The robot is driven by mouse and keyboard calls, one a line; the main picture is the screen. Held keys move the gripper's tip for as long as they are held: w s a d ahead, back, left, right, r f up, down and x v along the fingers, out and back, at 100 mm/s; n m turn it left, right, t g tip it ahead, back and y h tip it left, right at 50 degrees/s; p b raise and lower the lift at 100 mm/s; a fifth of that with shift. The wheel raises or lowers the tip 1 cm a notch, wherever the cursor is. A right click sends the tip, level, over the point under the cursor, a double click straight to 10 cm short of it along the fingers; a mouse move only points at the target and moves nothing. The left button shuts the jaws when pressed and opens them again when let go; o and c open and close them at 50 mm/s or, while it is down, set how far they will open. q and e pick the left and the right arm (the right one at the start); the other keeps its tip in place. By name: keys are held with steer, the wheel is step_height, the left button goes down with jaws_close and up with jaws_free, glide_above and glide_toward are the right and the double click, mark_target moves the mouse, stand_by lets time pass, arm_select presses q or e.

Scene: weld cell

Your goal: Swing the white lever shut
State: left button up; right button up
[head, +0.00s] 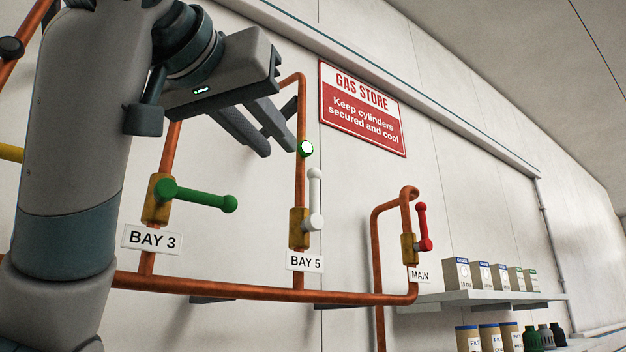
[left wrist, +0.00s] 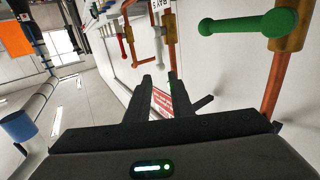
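The white lever (head: 315,196) sits on the brass valve (head: 299,228) of the pipe labelled BAY 5 (head: 305,262). It points straight up, in line with the pipe. The white lever (left wrist: 158,42) also shows small near the top of the left wrist view. My left gripper (head: 266,146) is above and to the left of the lever in the head view, apart from it. Its two dark fingers stand apart with nothing between them, also in the left wrist view (left wrist: 158,82). My right gripper is in neither view.
A red lever (head: 423,225) at MAIN stands upright to the right. A shelf (head: 480,297) holds several boxes at the right.

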mark_target(312, 182)
arm_select(q)
steer(key=p+x, duration=0.9)
steer(key=x, duration=0.6)
steer(key=shift+w+d, duration=0.1)
steer(key=shift+d, duration=0.1)
steer(key=shift+w+d, duration=0.1)
steer(key=shift+w, duration=0.25)
jaws_close()
